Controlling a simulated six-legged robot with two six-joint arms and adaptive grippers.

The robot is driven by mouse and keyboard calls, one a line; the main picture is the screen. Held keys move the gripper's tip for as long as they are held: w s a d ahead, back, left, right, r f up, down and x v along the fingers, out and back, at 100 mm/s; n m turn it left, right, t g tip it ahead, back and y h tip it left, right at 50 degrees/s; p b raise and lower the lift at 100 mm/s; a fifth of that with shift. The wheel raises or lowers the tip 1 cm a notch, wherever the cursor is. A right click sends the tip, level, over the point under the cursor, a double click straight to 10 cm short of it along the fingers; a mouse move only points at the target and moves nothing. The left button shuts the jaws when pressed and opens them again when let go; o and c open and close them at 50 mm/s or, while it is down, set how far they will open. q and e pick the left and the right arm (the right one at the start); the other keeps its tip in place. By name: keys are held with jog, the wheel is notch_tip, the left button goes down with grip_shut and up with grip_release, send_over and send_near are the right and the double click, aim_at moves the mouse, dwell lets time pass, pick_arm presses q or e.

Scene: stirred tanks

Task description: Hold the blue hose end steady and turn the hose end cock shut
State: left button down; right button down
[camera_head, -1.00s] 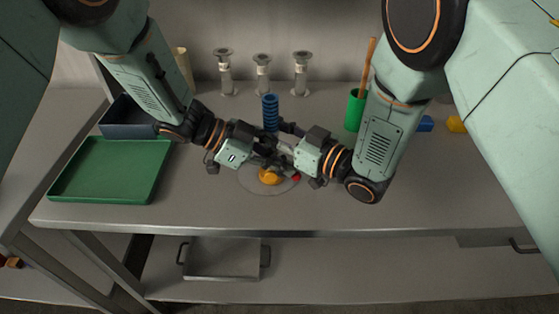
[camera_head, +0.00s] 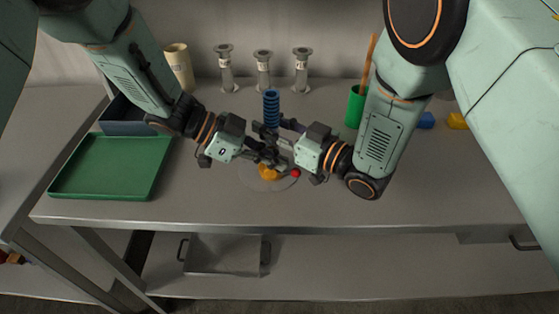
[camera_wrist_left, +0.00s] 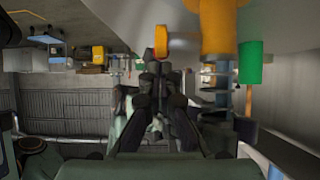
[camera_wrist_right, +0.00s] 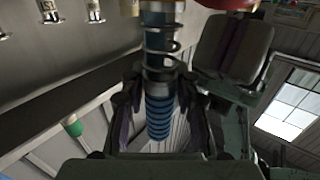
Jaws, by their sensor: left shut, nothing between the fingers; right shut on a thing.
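The blue hose end (camera_head: 271,106) stands upright at the middle of the table. My right gripper (camera_head: 288,138) reaches in from the right and is shut on it; the right wrist view shows the hose's blue ribs (camera_wrist_right: 159,118) and a wire coil between the fingers. An orange part (camera_head: 268,172) and a red knob (camera_head: 295,173) show low at the grippers. My left gripper (camera_head: 266,151) is shut and empty. The grippers hide much of the cock.
A green tray (camera_head: 72,190) and dark blue bin (camera_head: 124,128) are at the left. Flanged glass pieces (camera_head: 263,72) stand behind. A green cup (camera_head: 355,106) with a wooden stick is behind my right arm. The front of the table is clear.

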pick_arm(q)
jog(key=d+r+v, duration=0.1)
jog(key=v, duration=0.8)
jog(key=shift+r, duration=0.35)
pick_arm(e)
jog(key=c, duration=0.9)
grip_release()
jog(key=shift+s+d, duration=0.1)
jog(key=v, duration=1.2)
pick_arm(q)
jog(key=shift+f, duration=0.1)
